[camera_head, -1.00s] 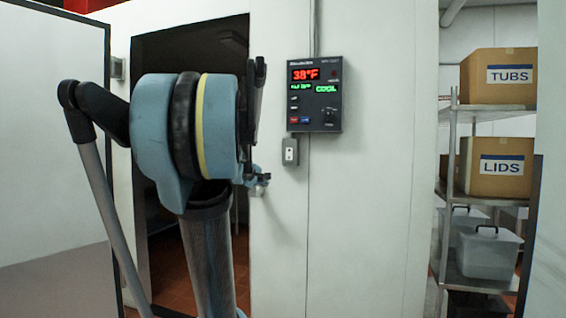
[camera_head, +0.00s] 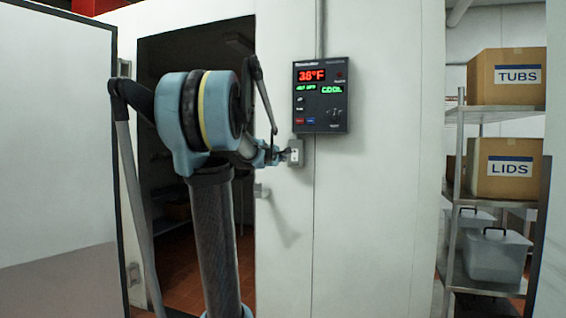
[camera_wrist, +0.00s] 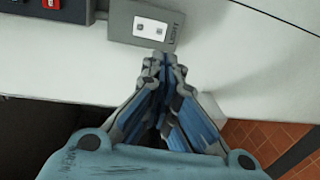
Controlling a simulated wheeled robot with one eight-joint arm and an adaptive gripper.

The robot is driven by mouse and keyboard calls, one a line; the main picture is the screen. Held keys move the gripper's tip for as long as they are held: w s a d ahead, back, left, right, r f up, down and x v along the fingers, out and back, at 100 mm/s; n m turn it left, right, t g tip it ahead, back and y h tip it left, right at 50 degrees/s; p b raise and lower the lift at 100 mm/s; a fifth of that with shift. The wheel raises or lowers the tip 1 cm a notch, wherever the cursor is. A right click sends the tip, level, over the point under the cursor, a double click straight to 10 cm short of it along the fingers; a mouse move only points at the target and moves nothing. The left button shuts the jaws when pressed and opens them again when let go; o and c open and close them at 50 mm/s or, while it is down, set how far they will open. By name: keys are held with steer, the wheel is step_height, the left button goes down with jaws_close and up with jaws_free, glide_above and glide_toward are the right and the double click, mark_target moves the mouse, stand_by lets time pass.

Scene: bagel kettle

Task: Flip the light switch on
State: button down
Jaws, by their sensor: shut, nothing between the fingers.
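The light switch (camera_head: 298,152) is a small grey box with a white plate on the pale wall, just below the dark control panel. In the wrist view the switch (camera_wrist: 150,28) shows its white plate with two small dark marks and a label reading LIGHT. My gripper (camera_head: 284,156) is at the left side of the switch box. In the wrist view my gripper (camera_wrist: 164,60) is shut and empty, its fingertips at the edge of the box beside the white plate. I cannot tell whether they touch it. The toggle's position is too small to make out.
The control panel (camera_head: 321,95) with red and green readouts hangs right above the switch. A dark doorway (camera_head: 165,80) is at left, with an open white door (camera_head: 55,130) beside it. A metal shelf with boxes (camera_head: 502,168) stands at right. The wall below the switch is clear.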

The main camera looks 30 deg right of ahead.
mark_target(292, 160)
steer(key=x, duration=1.3)
steer(key=shift+w, duration=0.1)
steer(key=shift+w+d+f, duration=0.15)
steer(key=shift+w+d, duration=0.1)
steer(key=s+a+f, duration=0.2)
steer(key=s+a, duration=0.7)
steer(key=a, duration=0.1)
steer(key=shift+a, duration=0.3)
stand_by(0.7)
